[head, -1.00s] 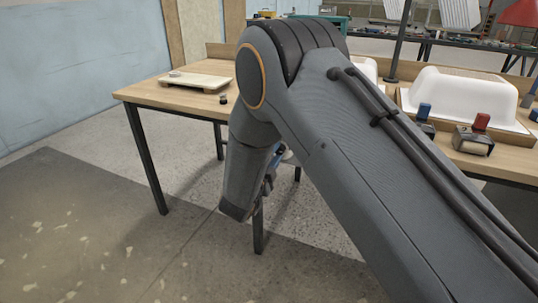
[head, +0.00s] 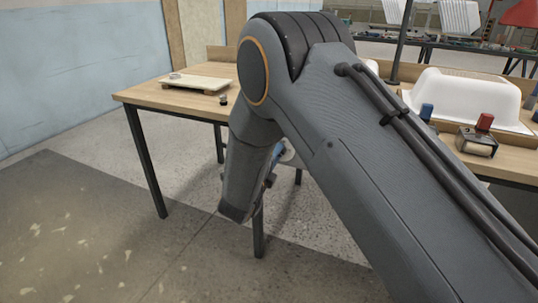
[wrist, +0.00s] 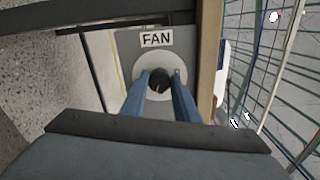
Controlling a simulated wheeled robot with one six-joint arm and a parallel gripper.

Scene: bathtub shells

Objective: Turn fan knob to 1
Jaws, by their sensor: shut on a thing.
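The fan knob (wrist: 159,81) is a small dark knob on a pale round dial (wrist: 142,72), mounted on a grey panel. A white label (wrist: 157,38) reading FAN sits above it. In the wrist view, the two blue fingers of my gripper (wrist: 160,80) reach to the knob, one on each side, and are shut on it. The fingers and wrist hide the lower part of the dial. No number on the dial is readable. In the head view, my arm blocks the knob and panel; only a bit of blue finger shows beside the wrist.
A wooden table (head: 150,97) with black legs carries a pale board (head: 199,84). In the wrist view, a wooden post (wrist: 208,60) and wire mesh (wrist: 265,60) are right of the panel.

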